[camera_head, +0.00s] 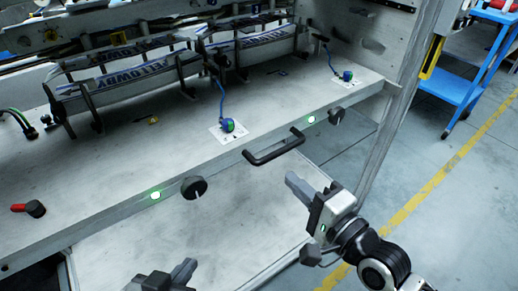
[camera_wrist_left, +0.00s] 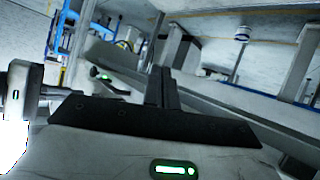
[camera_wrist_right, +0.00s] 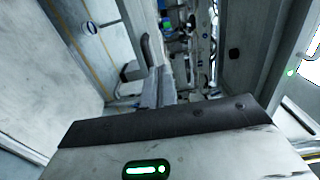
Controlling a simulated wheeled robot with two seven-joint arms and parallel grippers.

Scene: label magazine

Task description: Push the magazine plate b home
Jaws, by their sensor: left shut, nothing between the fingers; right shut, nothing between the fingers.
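Two label magazines stand on the grey machine deck, a left one (camera_head: 128,83) and a right one (camera_head: 252,48), each with white stacks lettered in blue between dark posts. I cannot tell which one has plate b, and no plate is clearly distinct. My left gripper (camera_head: 184,269) is shut and empty, low in front of the deck, at the bottom of the head view; its fingers also show in the left wrist view (camera_wrist_left: 161,88). My right gripper (camera_head: 298,187) is shut and empty, in front of and below the black handle, apart from it; its fingers show in the right wrist view (camera_wrist_right: 155,88).
The deck's front edge carries a black handle (camera_head: 273,148), black knobs (camera_head: 193,187) and green lights (camera_head: 155,195). A blue cart (camera_head: 465,85) stands right, beyond clear floor.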

